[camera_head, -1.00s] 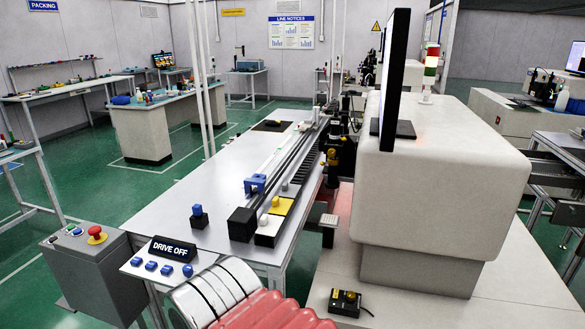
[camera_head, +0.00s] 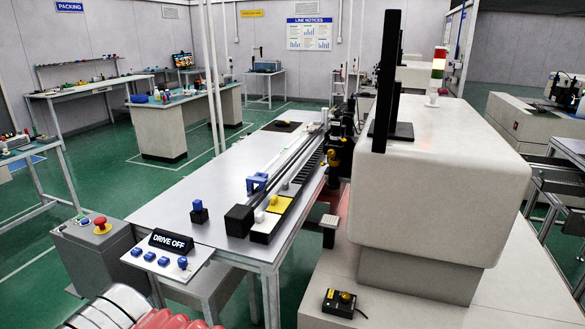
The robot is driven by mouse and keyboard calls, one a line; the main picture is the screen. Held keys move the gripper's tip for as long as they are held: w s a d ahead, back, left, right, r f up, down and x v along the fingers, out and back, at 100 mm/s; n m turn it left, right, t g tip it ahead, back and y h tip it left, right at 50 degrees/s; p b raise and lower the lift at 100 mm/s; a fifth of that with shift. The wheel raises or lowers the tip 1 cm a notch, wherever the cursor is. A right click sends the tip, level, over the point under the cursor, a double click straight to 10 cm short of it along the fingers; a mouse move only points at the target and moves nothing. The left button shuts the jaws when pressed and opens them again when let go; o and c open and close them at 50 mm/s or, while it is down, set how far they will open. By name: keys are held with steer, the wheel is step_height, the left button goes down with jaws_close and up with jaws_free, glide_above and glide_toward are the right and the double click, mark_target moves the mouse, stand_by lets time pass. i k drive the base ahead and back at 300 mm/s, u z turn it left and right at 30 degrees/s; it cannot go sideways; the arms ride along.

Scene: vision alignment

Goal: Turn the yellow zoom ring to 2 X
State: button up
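A small yellow band (camera_head: 333,158) shows on a dark optical assembly (camera_head: 341,150) beside the large pale machine housing, at the right edge of the long bench. It looks like the yellow zoom ring, but it is small and far off. Its markings and setting cannot be read. My gripper does not show in this view, so nothing is seen touching the ring.
The long grey bench (camera_head: 228,172) carries a rail, blue parts and a DRIVE OFF panel (camera_head: 170,242). The pale housing (camera_head: 435,165) fills the right. A control box with a red button (camera_head: 102,225) stands left. Green floor (camera_head: 45,235) is open at left.

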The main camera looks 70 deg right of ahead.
mark_target(333, 163)
steer(key=u, duration=0.55)
steer(key=k, duration=1.2)
steer(key=z, duration=0.7)
steer(key=i, duration=1)
steer(key=z, duration=0.05)
